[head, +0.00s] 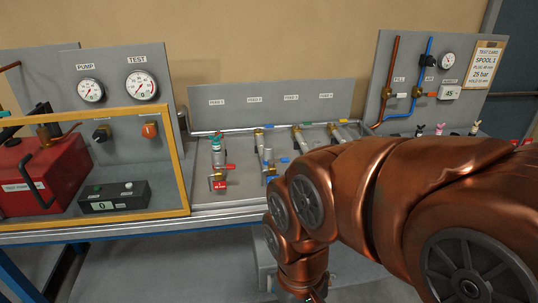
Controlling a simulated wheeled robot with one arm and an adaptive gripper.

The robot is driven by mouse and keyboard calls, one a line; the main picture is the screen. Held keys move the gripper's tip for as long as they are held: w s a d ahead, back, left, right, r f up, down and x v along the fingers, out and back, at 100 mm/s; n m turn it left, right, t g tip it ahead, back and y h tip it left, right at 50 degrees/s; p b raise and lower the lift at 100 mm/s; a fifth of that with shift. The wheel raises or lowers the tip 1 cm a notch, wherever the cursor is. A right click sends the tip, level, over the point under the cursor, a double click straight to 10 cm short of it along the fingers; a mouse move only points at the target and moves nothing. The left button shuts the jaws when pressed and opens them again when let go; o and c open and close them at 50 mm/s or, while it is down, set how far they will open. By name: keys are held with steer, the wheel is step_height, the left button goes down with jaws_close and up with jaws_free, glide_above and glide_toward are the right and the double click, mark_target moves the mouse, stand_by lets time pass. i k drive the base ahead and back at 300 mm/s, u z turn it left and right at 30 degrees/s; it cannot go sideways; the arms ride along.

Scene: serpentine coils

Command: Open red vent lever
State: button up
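I cannot read any label that marks a vent lever. A small red lever (230,166) sticks out to the right of the teal-topped fitting (217,148) on the grey bench. A red tag or handle (220,185) sits just below it. My copper-coloured arm comes in from the right and bends down in front of the bench. Its lower end reaches the bottom edge, so my gripper is out of view.
A yellow-framed enclosure (186,175) at left holds a red pump box (45,175), with gauges (141,85) above. Several fittings line the bench toward the right, below a low grey backboard (270,105). My arm hides part of the bench's right side.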

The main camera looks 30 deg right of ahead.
mark_target(229, 166)
steer(key=z, duration=0.5)
steer(key=i, duration=1)
steer(key=u, duration=1.8)
